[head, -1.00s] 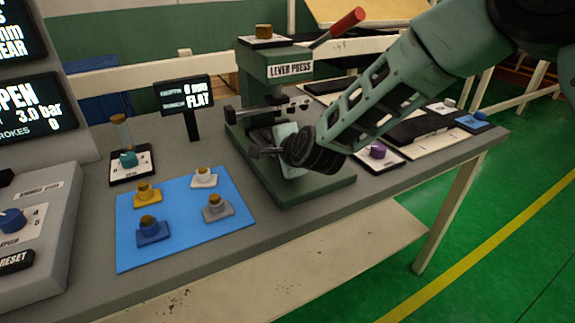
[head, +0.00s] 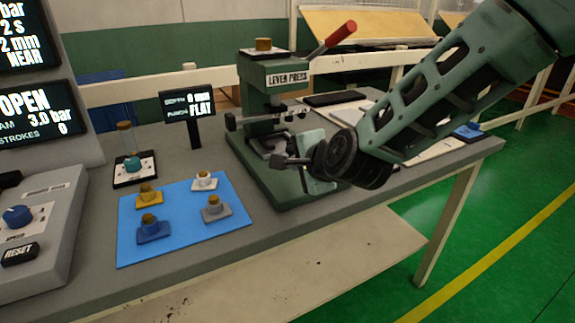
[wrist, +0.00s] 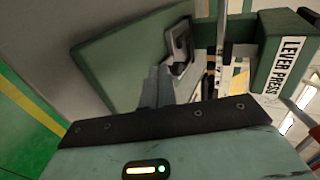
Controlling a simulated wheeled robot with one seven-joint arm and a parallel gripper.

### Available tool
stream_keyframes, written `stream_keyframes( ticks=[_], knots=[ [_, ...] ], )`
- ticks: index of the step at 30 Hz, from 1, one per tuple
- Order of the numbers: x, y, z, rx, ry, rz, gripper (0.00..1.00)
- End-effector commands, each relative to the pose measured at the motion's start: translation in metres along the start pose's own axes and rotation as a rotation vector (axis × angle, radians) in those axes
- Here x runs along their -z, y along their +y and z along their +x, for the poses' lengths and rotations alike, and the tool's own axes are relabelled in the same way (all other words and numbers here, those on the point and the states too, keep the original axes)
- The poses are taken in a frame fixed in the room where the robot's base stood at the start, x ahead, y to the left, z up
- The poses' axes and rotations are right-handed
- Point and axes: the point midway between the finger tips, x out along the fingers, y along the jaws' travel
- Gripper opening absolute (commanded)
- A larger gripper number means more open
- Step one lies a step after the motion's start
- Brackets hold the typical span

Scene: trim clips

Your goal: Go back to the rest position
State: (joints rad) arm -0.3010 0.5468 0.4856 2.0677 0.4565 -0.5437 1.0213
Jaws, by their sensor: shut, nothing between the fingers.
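My gripper (head: 280,160) is shut and empty in the head view. It hangs in front of the green lever press (head: 272,75), near the press's lower opening and above its base. In the wrist view my gripper's fingers (wrist: 158,90) point toward the press base plate (wrist: 110,55); the dark bracket and hand housing fill the lower part. The press's label block (wrist: 288,50) shows at the upper right. The press's red-gripped lever (head: 341,33) rises to the right. My forearm covers part of the table behind it.
A blue mat (head: 130,245) at the left holds several clips on coloured bases. A grey control console (head: 45,240) is at the far left. The table front between mat and press base is clear.

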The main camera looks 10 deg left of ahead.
Motion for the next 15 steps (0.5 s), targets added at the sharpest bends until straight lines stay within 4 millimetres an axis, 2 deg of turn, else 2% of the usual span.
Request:
stream_keyframes(
  ticks=[5, 8, 11, 14, 15],
  knots=[
    [-0.001, 0.0, -0.014, -0.003, -0.004, -0.008, 0.0],
    [-0.012, 0.003, -0.033, -0.052, -0.05, -0.115, 0.0],
    [-0.028, 0.016, -0.071, -0.155, -0.145, -0.337, 0.0],
    [-0.041, 0.041, -0.127, -0.291, -0.281, -0.635, 0.0],
    [-0.043, 0.054, -0.152, -0.348, -0.341, -0.757, 0.0]
  ],
)
